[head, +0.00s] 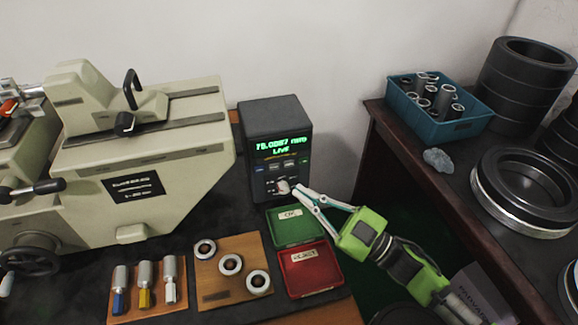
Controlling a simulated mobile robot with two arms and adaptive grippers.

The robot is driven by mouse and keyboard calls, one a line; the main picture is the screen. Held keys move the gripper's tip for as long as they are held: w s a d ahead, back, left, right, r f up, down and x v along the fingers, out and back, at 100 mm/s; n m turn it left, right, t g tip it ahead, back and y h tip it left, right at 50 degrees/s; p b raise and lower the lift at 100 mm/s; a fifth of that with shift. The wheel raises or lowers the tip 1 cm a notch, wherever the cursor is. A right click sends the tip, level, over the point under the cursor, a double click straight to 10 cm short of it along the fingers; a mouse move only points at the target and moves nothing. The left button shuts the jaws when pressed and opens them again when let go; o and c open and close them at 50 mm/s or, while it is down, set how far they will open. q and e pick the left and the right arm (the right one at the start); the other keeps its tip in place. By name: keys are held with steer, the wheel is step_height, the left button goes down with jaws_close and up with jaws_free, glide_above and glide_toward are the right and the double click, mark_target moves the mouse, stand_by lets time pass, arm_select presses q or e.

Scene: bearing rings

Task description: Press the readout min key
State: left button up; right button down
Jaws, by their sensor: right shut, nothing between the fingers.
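The readout (276,138) is a dark box behind the trays, its screen lit in green with a number and "LIVE". Small keys sit in rows below the screen; their labels are too small to read, so I cannot tell which is min. My right gripper (289,189) comes in from the lower right, shut and empty, its tips at the lower part of the key panel. The tips hide part of the lower keys. I cannot tell whether they touch a key or hover just in front. My left gripper is not in view.
A large pale measuring machine (190,150) stands left of the readout. In front are a green tray (290,238), a red tray (325,288), and a wooden board (213,271) with three rings. A side table at right holds a blue bin (455,129) and black rings (530,185).

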mark_target(289, 164)
steer(key=w, duration=0.1)
steer(key=w+a+b, duration=0.1)
steer(key=w, duration=0.1)
steer(key=w+b, duration=0.1)
steer(key=w, duration=0.1)
steer(key=shift+w+a, duration=0.25)
steer(key=shift+a, duration=0.15)
stand_by(1.0)
steer(key=shift+w+a, duration=0.15)
steer(key=shift+w, duration=0.25)
